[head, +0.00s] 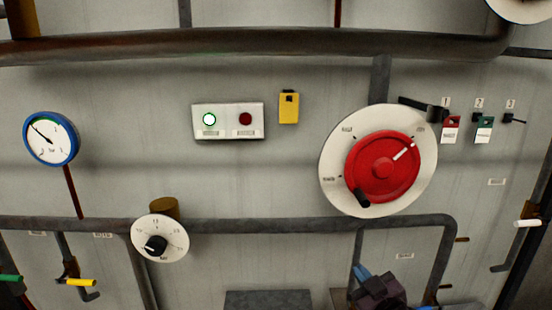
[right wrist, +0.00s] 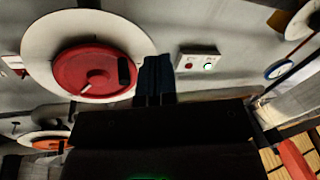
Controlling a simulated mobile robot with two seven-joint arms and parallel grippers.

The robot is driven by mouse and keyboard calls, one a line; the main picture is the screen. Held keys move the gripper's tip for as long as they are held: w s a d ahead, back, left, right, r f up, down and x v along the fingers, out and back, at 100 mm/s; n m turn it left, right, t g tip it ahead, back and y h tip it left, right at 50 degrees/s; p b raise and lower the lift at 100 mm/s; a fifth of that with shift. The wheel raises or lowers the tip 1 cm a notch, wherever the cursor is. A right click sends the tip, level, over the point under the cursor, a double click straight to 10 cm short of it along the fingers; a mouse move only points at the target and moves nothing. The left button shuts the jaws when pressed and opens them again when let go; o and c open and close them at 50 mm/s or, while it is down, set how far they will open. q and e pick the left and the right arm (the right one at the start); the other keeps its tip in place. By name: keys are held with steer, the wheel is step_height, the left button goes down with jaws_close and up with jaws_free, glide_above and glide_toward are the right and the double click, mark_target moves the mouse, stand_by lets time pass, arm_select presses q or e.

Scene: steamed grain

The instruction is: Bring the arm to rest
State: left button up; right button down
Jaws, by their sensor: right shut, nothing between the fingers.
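My right gripper (head: 363,276) is low in the head view, below the big red wheel (head: 375,180), and apart from it there. Its dark blue fingers (right wrist: 155,75) show in the right wrist view, pressed together with nothing between them. In that view the red wheel (right wrist: 85,75) on its white dial lies to the left of the fingers, and its black knob (right wrist: 125,70) appears close beside the fingertips. My left gripper is not in view.
Tags hang at right (head: 451,130). A grey pipe (head: 300,225) runs across below the wheel.

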steer(key=s+d+f+m+g+h, duration=0.2)
steer(key=s+d+f+m, duration=0.1)
steer(key=s+f, duration=0.8)
steer(key=s+d+f+m+g+h, duration=0.2)
steer(key=s+d+f, duration=0.4)
steer(key=s+f, duration=0.6)
steer(key=shift+s+f+m+g+h, duration=0.2)
steer(key=shift+s+m+g+h, duration=0.2)
steer(key=shift+s+m+g, duration=0.55)
